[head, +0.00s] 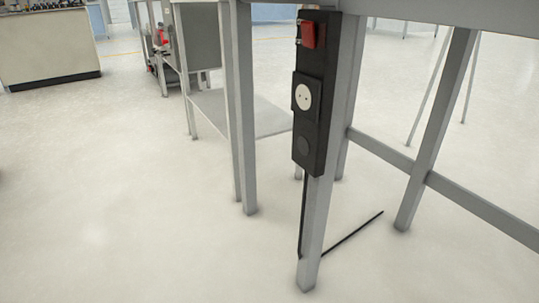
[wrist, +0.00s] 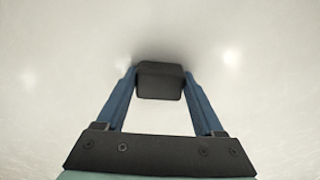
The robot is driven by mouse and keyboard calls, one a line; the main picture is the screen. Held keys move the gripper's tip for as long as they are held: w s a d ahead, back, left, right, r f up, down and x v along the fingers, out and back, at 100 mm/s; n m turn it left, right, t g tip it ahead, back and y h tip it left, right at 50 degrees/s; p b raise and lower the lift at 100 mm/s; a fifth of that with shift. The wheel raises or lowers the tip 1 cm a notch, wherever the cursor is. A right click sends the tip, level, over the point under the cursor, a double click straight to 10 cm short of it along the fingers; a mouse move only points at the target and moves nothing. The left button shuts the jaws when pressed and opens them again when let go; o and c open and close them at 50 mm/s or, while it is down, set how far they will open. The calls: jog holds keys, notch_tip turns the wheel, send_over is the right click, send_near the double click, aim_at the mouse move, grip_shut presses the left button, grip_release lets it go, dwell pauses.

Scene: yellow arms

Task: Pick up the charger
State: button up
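The charger appears to be the small dark block (wrist: 160,82) in the wrist view. My gripper (wrist: 160,78) has its two blue fingers along the left and right sides of this block, with no clear gap on either side, so it looks shut on it. The block's far side is hidden. A soft dark shade lies on the pale surface just behind it; I cannot tell whether the block touches that surface. My gripper and the block are not in the head view.
In the head view, a black power strip (head: 311,130) with a white round socket (head: 303,97) and a red switch (head: 309,35) is on a grey table leg. A black cable (head: 352,234) lies on the floor. A grey lower shelf (head: 240,113) stands behind. The floor at left is clear.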

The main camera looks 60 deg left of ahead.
jog(key=c, duration=0.8)
jog(key=shift+r, duration=0.1)
